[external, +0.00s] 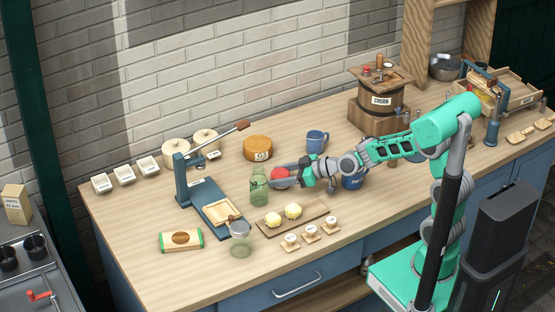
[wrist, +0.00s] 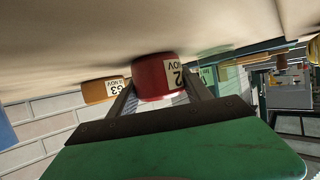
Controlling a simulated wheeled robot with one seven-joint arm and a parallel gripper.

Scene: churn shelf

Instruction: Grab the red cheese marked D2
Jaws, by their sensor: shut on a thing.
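The red cheese (wrist: 155,80) is a short round block with a pale label. The label is partly cut off in the wrist view; "2" and "NOV" can be read. My gripper (wrist: 163,92) is shut on it, one finger along each side. In the external view the red cheese (external: 279,176) shows at the tip of my gripper (external: 284,183), partly hidden by it. It is at or close to the counter top; I cannot tell if it touches.
An orange cheese (external: 257,149) stands behind on the counter (external: 140,240). A greenish glass jar (external: 259,190) stands just left of the red cheese. A blue mug (external: 317,141) is behind, a board (external: 293,219) with yellow lumps in front. A blue lever press (external: 205,195) stands left.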

